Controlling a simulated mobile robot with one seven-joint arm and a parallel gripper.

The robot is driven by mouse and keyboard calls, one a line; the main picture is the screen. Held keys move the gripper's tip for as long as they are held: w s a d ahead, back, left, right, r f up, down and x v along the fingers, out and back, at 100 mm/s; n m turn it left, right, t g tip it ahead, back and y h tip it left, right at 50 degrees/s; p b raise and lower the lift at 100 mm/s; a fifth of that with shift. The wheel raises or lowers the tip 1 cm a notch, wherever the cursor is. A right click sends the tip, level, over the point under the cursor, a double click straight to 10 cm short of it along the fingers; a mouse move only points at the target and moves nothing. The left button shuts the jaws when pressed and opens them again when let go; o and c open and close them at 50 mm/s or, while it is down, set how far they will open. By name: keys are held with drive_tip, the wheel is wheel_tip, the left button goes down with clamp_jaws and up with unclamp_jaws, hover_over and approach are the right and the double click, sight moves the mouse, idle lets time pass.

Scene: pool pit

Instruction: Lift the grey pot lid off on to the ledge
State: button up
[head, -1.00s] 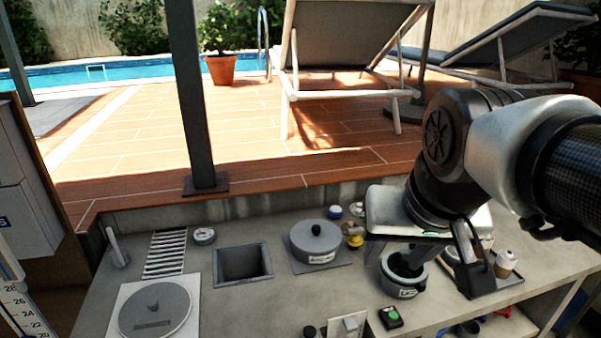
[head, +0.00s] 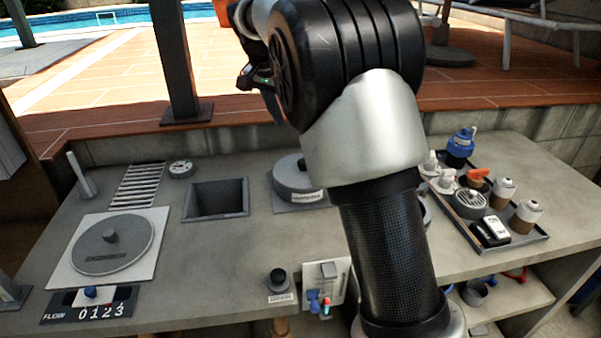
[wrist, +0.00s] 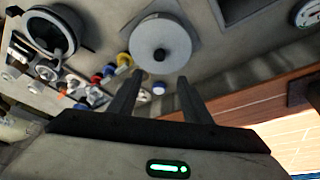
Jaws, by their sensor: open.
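The grey pot with its round grey lid (head: 291,177) stands on a square plate behind the counter's middle, partly hidden by my arm in the head view. In the wrist view the lid (wrist: 176,36) is seen from above, with a dark knob at its centre. The lid sits on the pot. My gripper (wrist: 160,79) is open and empty, its two fingers apart and pointing towards the lid, not touching it. In the head view my gripper (head: 262,88) is mostly hidden behind my arm. The brown deck edge (head: 105,133) runs as a raised ledge behind the counter.
A square opening (head: 216,199) lies left of the pot. A round lid on a white plate (head: 113,243) is at far left. A dark post (head: 178,70) stands on the deck. A tray (head: 520,238) with bottles is right. An open pot (wrist: 52,32) shows in the wrist view.

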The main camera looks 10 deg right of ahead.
drive_tip(key=b, duration=0.1)
hover_over(302, 161)
drive_tip(key=s+a, duration=0.1)
drive_tip(key=a, duration=0.1)
drive_tip(key=f, duration=0.8)
drive_tip(key=shift+s+d+f, duration=0.2)
drive_tip(key=shift+d+f, duration=0.05)
drive_tip(key=shift+f, duration=0.15)
drive_tip(key=shift+s+b+x, duration=0.1)
drive_tip(key=shift+b+x, duration=0.3)
drive_tip(key=shift+x, duration=0.95)
drive_tip(key=shift+s+b+x, duration=0.15)
drive_tip(key=shift+b+x, duration=0.2)
drive_tip(key=shift+x, duration=1.05)
drive_tip(key=shift+a, duration=0.15)
clamp_jaws()
wheel_tip(302, 161, up, 10)
drive_tip(key=p, duration=0.2)
